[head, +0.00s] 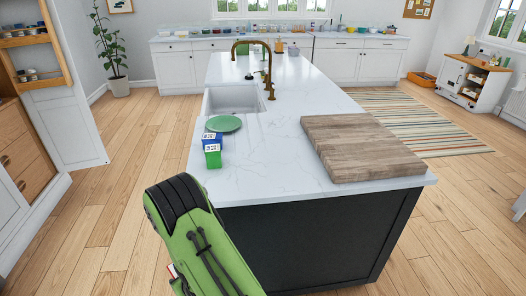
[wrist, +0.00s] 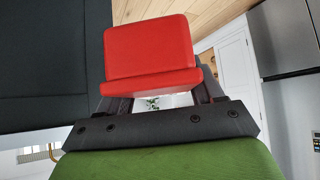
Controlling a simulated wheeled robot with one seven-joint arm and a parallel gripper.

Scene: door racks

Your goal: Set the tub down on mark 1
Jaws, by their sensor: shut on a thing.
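A red, box-like thing, which I take to be the tub (wrist: 150,48), is held between the fingers of my gripper (wrist: 158,88) in the wrist view. The gripper is shut on it, and the thing hides the fingertips. In the head view my green arm covers most of the gripper, and only a small red and white bit shows at its left edge. The held thing is off the counter, beside its dark near end. I cannot make out mark 1 in either view.
The white island counter (head: 262,165) carries a wooden board (head: 360,146) at right. A green plate (head: 223,123), a blue box (head: 211,139) and a green box (head: 213,157) stand near its left edge, by the sink (head: 233,99). The counter's front middle is clear.

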